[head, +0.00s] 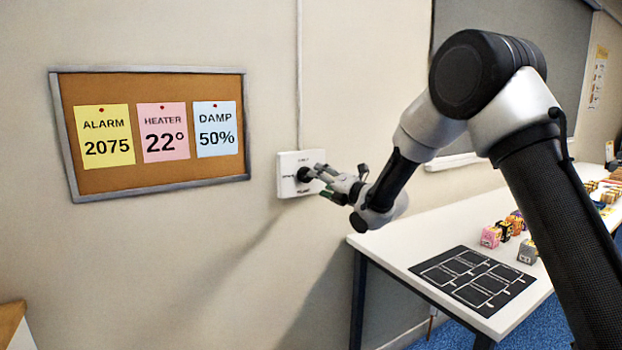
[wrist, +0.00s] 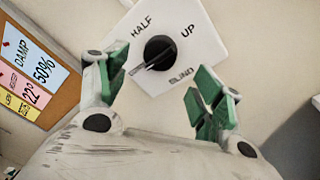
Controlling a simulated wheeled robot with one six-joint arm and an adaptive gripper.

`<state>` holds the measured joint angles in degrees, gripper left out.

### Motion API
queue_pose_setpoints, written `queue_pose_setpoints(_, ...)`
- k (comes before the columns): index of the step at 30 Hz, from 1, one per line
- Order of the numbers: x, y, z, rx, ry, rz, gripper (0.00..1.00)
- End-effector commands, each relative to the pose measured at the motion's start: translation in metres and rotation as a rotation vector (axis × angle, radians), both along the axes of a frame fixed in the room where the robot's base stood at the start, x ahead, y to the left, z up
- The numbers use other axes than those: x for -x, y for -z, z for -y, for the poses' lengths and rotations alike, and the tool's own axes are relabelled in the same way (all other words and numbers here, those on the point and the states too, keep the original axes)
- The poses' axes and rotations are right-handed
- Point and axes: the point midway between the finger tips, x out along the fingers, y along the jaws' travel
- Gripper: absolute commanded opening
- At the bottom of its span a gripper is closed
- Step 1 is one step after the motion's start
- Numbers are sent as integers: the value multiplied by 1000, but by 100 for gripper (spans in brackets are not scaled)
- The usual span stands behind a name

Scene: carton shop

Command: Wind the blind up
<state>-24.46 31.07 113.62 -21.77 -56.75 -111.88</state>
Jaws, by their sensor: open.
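The white blind switch plate (head: 288,174) is on the wall, right of the cork board. In the wrist view, the plate (wrist: 208,48) carries the words HALF, UP and BLIND around a round black knob (wrist: 161,50). My gripper (head: 322,182) is at the plate; in the wrist view the gripper (wrist: 160,78) is open, with green-padded fingers on either side of the knob's lower part. Contact cannot be told. A grey blind (head: 565,30) covers the window, partly hidden by my arm.
A cork board (head: 160,185) with ALARM, HEATER and DAMP notes hangs left of the plate. A white table (head: 400,248) stands below to the right, with a black mat (head: 473,280) and several small boxes (head: 491,236).

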Motion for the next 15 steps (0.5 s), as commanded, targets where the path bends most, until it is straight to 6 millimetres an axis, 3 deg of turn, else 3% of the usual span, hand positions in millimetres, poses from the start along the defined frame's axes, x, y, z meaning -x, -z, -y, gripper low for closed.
queue_pose_setpoints(9,-38,-1,-34,-2,2,-2,67)
queue_pose_setpoints(15,-46,-1,-40,-3,3,-3,67)
